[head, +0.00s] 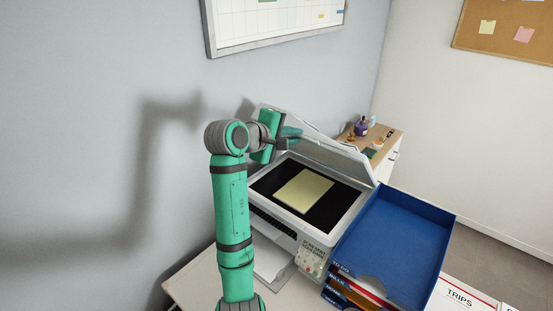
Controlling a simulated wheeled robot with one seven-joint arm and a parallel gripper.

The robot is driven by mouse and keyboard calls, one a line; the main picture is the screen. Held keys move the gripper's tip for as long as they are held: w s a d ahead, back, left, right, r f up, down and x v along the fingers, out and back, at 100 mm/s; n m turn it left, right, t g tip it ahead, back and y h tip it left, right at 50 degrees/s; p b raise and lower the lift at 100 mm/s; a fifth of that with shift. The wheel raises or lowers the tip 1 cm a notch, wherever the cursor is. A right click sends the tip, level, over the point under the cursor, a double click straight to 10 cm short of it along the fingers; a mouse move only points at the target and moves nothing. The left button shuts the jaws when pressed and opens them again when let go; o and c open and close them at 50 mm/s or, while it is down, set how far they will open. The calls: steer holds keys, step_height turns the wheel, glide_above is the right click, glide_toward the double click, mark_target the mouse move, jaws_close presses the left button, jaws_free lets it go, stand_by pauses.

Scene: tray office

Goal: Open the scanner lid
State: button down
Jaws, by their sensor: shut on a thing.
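The scanner (300,228) stands on a pale surface beside the wall. Its lid (338,156) is raised at a slant, hinged at the back, with the black glass bed (268,181) uncovered. A pale yellow sheet or pad (304,191) lies on the glass. My gripper (292,133) is at the upper left part of the lid and is shut on it. The fingertips are small here, and the exact grip on the lid edge is partly hidden.
A blue stacked letter tray (395,240) stands right of the scanner. Behind the lid is a wooden-topped cabinet (382,138) with small items. The wall is close on the left, with a framed board (275,22) above. A white binder or box marked TRIPS (460,297) is at lower right.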

steer(key=shift+w+d+r, duration=0.7)
steer(key=shift+w+r, duration=0.1)
steer(key=shift+r, duration=0.05)
steer(key=shift+w+d+r, duration=0.65)
steer(key=shift+w+r, duration=0.1)
steer(key=shift+r, duration=0.1)
steer(key=c, duration=1.9)
jaws_free()
steer(key=shift+o, duration=0.2)
steer(key=shift+s+a, duration=0.1)
steer(key=v, duration=1)
steer(key=shift+s+a, duration=0.15)
steer(key=shift+s, duration=0.05)
steer(key=shift+r, duration=0.15)
